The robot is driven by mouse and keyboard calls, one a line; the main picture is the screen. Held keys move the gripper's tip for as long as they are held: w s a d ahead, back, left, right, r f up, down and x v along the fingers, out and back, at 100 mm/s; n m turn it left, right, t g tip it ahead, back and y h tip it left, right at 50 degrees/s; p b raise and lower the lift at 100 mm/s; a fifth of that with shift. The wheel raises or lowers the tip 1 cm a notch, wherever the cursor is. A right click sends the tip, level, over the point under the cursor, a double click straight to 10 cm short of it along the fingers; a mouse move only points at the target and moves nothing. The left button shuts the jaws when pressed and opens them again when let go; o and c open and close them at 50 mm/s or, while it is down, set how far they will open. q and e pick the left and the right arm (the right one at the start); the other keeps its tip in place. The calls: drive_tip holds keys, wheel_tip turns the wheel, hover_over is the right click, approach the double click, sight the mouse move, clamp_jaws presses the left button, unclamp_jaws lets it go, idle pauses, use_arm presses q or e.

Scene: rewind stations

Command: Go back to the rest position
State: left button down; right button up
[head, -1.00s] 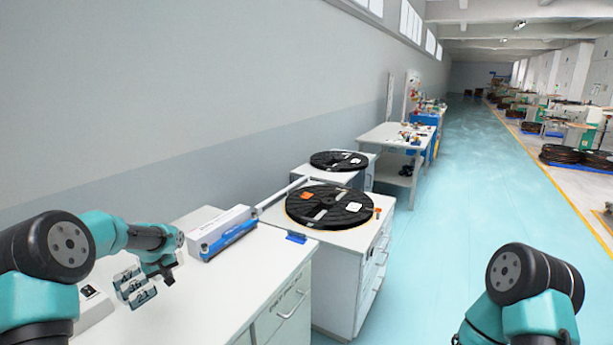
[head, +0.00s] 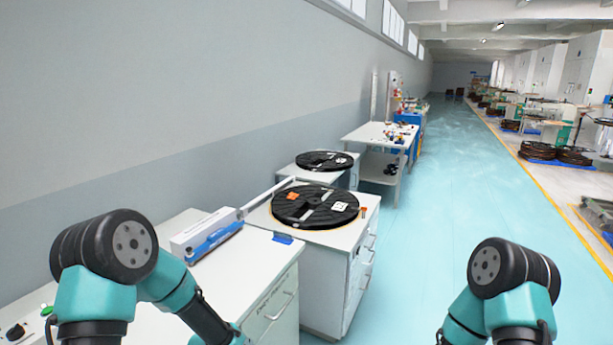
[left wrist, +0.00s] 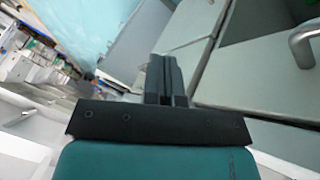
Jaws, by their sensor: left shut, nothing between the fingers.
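My left arm comes in from the left in the head view and bends down past the bottom edge, so its gripper is out of that view. In the left wrist view my left gripper (left wrist: 165,78) is shut, its dark fingers together with nothing between them. It points towards the cabinet fronts (left wrist: 255,65). Of my right arm only the upper joint and links show at the lower right of the head view; its gripper is out of sight.
A white cabinet (head: 225,285) carries a long white and blue device (head: 207,240). A second cabinet (head: 325,275) behind holds a large black reel (head: 315,206), with another black reel (head: 324,161) beyond. The blue floor (head: 420,230) on the right is clear.

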use_arm(q)
drive_tip(key=s+a+f+g, duration=0.1)
drive_tip(key=s+a+f, duration=0.1)
drive_tip(key=s, duration=0.4)
drive_tip(key=s+a+f+n+g, duration=0.1)
drive_tip(key=s+a+f+g, duration=0.1)
drive_tip(key=s+f, duration=0.3)
drive_tip(key=s+a+f+g, duration=0.1)
drive_tip(key=s+a+f, duration=0.1)
drive_tip(key=s, duration=0.7)
drive_tip(key=shift+s+f+n+g+y, duration=0.3)
drive_tip(key=shift+f+n, duration=0.1)
drive_tip(key=shift+f, duration=0.35)
